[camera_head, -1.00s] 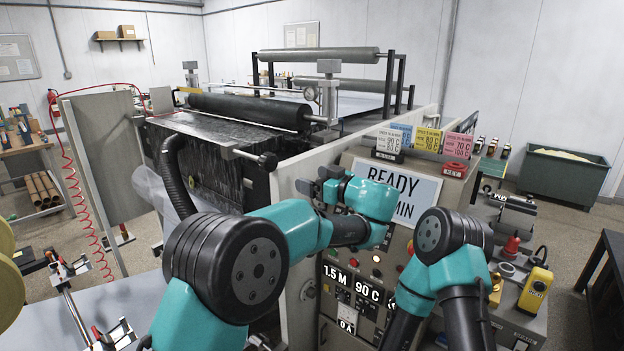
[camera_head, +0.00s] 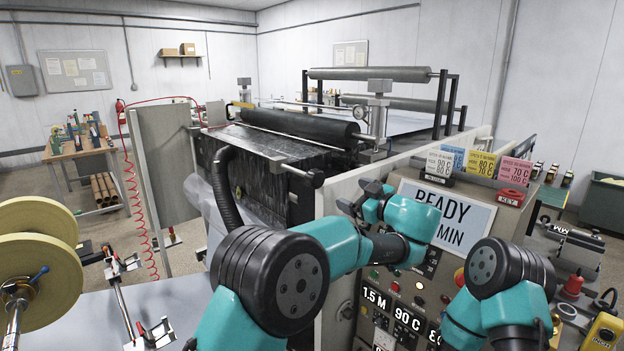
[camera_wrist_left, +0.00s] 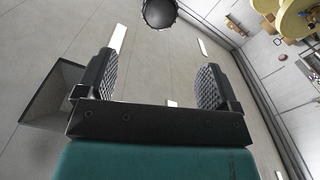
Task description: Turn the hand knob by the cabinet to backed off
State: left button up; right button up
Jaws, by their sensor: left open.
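The hand knob (camera_head: 316,178) is black and round, on the end of a metal bar at the coating machine's near corner, beside the cabinet (camera_head: 450,210). I take the black round thing at the top edge of the left wrist view (camera_wrist_left: 160,12) to be this knob, partly cut off. My left gripper (camera_head: 361,198) is just right of the knob in the head view, in front of the cabinet's upper left edge. Its jaws (camera_wrist_left: 158,70) are open and empty, with the knob beyond the fingertips, apart from them. My right arm is at the right; its gripper is not visible.
The "READY" sign (camera_head: 447,213) and the lit control panel are close to my left wrist. Colour cards (camera_head: 480,163) stand on the cabinet top. A black hose (camera_head: 224,190) hangs left of the knob. A grey panel (camera_head: 165,165) stands further left.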

aim_at(312, 178)
pick_arm(q)
jog(key=x, duration=1.6)
jog(key=shift+w+a, duration=0.25)
jog(key=shift+w, duration=0.05)
jog(key=shift+c, duration=0.4)
jog(key=c, duration=0.8)
jog(key=shift+m, duration=2.1)
jog(key=shift+c, duration=0.2)
jog(key=o, duration=0.9)
jog(key=v, duration=1.7)
jog(key=shift+s+d, duration=0.15)
